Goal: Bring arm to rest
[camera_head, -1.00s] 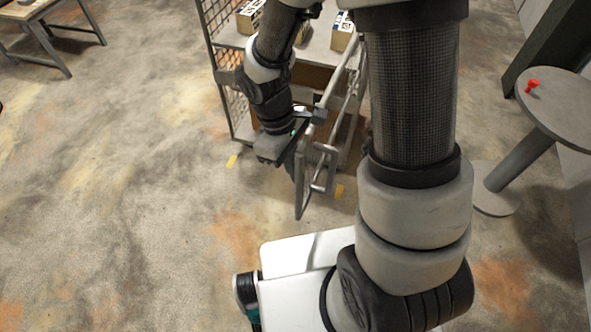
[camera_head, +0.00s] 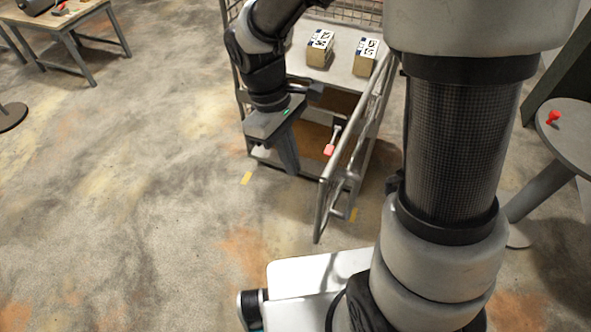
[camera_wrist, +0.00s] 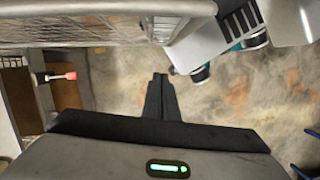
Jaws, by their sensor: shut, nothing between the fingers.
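My gripper (camera_head: 287,160) hangs in front of a wire-mesh cart, its fingers pointing down. In the wrist view the fingers (camera_wrist: 160,85) are together with nothing between them. My arm comes in from the top right and bends down to the wrist. The gripper looks apart from the cart's swung-out gate (camera_head: 333,185), which stands just to its right.
The cart's top shelf (camera_head: 340,72) bears two labelled boxes, one left (camera_head: 320,47) and one right (camera_head: 366,57). A red-ended handle (camera_head: 330,150) shows beside the gate. A round table (camera_head: 575,135) with a red item (camera_head: 553,117) stands right.

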